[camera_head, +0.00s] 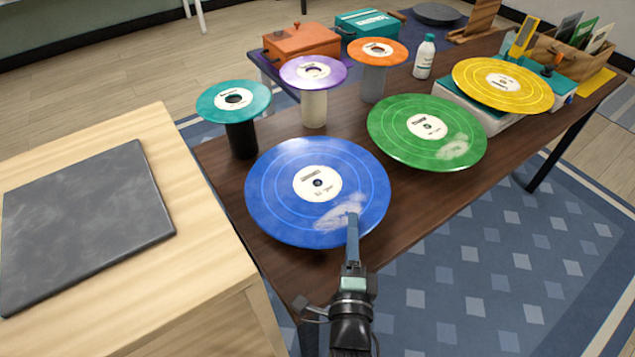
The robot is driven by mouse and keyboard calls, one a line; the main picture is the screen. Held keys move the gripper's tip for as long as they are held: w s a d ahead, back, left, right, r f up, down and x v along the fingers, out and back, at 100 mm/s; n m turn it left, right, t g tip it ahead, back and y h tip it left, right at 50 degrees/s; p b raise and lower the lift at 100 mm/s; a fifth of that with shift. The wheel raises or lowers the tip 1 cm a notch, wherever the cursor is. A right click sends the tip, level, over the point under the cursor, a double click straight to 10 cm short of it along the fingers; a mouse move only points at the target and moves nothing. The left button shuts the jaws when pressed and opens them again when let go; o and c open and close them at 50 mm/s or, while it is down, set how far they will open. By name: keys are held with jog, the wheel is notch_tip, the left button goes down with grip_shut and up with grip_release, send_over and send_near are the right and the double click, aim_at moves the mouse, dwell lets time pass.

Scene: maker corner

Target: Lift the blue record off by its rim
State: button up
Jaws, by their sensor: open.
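The blue record (287,205) is a large disc with a white label. It lies level at the front of the dark wooden table (290,265), and a pale smudge marks its front right part. What it rests on is hidden beneath it. My gripper (352,218) reaches in from the bottom of the view, its tip overlapping the record's front right rim beside the smudge. The jaws are open, but seen nearly edge-on, so the fingers look like one bar. I cannot tell whether the rim is between them or whether they touch it.
A green record (395,130) lies close to the right, and a yellow record (485,78) sits on a turntable beyond. Teal (210,100), purple (292,72) and orange (385,58) small records stand on posts behind. A wooden cabinet (215,275) with a grey slab (85,225) is left.

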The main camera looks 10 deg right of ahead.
aim_at(354, 197)
jog(key=x, duration=0.5)
jog(key=shift+d+f, duration=0.15)
jog(key=shift+d, duration=0.1)
grip_shut()
dwell(1.2)
